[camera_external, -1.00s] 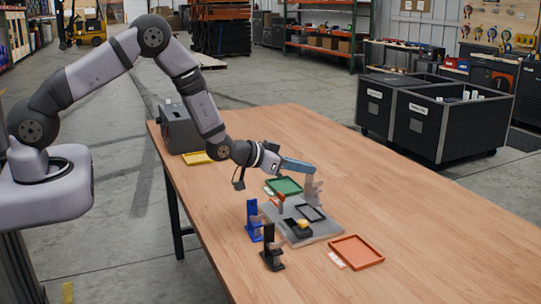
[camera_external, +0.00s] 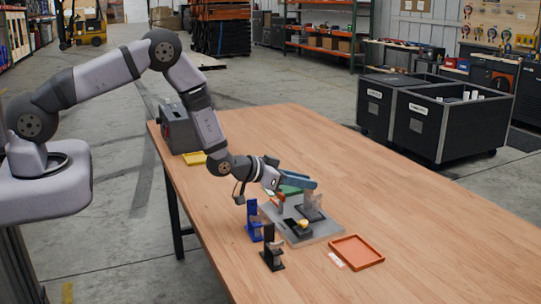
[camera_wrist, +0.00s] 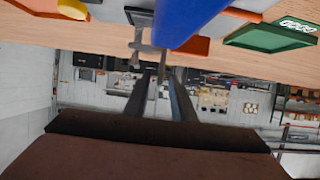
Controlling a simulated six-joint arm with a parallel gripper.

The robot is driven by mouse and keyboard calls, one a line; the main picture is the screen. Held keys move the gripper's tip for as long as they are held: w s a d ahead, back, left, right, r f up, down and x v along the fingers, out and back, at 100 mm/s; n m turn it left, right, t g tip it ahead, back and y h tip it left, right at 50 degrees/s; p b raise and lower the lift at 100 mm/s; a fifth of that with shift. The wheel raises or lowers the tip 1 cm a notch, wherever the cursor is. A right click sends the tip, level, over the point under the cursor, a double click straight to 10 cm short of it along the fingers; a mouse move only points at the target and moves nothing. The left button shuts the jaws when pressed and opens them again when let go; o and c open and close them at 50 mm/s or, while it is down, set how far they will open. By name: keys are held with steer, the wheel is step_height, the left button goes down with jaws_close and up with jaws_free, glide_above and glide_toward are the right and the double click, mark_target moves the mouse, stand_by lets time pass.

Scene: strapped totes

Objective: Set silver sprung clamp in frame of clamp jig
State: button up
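In the external view my gripper (camera_external: 312,186) points right over the clamp jig (camera_external: 327,231), a grey plate with dark parts and a yellow knob. It is shut on the silver sprung clamp (camera_external: 312,206), a grey-brown piece hanging below the fingers. The clamp is low over the dark frame (camera_external: 322,215) at the plate's back right; I cannot tell if they touch. In the wrist view, which is upside down, the clamp (camera_wrist: 140,45) shows at the ends of the long dark fingers (camera_wrist: 160,85). The contact point is hard to see.
A blue stand (camera_external: 252,222) and a black stand (camera_external: 271,250) are left of the jig. An orange tray (camera_external: 357,251) lies right of it. A green tray (camera_wrist: 268,35) is beyond the jig, partly hidden externally by my gripper. The table's right side is clear.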

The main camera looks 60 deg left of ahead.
steer(key=shift+r, duration=0.15)
steer(key=shift+s, duration=0.15)
steer(key=b+v, duration=0.3)
steer(key=v, duration=0.8)
steer(key=shift+s+r, duration=0.25)
steer(key=shift+s, duration=0.1)
steer(key=shift+s, duration=0.1)
steer(key=s+r+g, duration=0.1)
steer(key=s+g, duration=0.5)
steer(key=s, duration=0.9)
steer(key=s+d+r+g, duration=0.1)
steer(key=s+g, duration=0.6)
steer(key=s, duration=0.8)
steer(key=shift+d+r+g, duration=0.2)
steer(key=shift+r+g, duration=0.1)
steer(key=shift+w, duration=0.1)
